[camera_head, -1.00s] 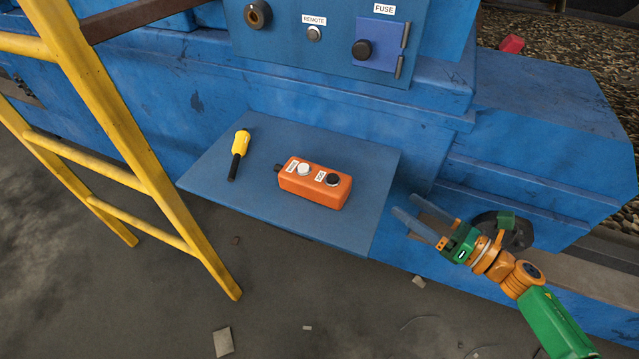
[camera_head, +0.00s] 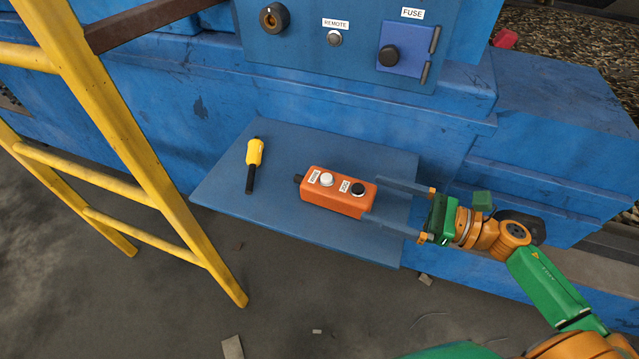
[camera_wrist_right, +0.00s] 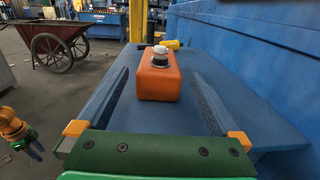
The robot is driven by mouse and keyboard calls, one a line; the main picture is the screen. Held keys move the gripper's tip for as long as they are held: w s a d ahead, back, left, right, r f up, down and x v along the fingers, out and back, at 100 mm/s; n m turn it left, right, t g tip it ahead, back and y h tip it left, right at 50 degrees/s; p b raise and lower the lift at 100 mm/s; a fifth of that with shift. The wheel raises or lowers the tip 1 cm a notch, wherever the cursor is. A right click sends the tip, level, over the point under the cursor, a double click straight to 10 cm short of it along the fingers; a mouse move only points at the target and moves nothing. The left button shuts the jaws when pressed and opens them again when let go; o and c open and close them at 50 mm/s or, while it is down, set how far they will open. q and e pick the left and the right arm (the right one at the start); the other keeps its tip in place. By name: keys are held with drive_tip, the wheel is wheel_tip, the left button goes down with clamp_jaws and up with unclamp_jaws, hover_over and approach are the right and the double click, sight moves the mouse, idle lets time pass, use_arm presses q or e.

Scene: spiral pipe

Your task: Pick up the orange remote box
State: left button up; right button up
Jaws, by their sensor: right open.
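The orange remote box (camera_head: 330,198) lies on the blue shelf (camera_head: 290,145), with a white button and a black button on top. My right gripper (camera_head: 368,199) is open at the right end of the box. Its two fingers point left and its tips reach the box's right end. In the right wrist view the box (camera_wrist_right: 158,80) is ahead, between the spread fingers (camera_wrist_right: 160,85), with a gap on each side. My left gripper is not in the head view; part of an orange and green arm (camera_wrist_right: 18,130) shows at the left of the wrist view.
A yellow and black tool (camera_head: 254,160) lies left of the box. A yellow ladder (camera_head: 130,150) stands at the left. A blue panel (camera_head: 345,45) with a knob, button and fuse box rises behind the shelf. A wheelbarrow (camera_wrist_right: 50,38) stands far off.

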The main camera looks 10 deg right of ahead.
sight(350, 188)
drive_tip(key=p+x, duration=0.2)
drive_tip(key=x, duration=0.4)
drive_tip(key=shift+r, duration=0.2)
drive_tip(key=shift+w+a+f, duration=0.2)
drive_tip(key=shift+a, duration=0.1)
clamp_jaws()
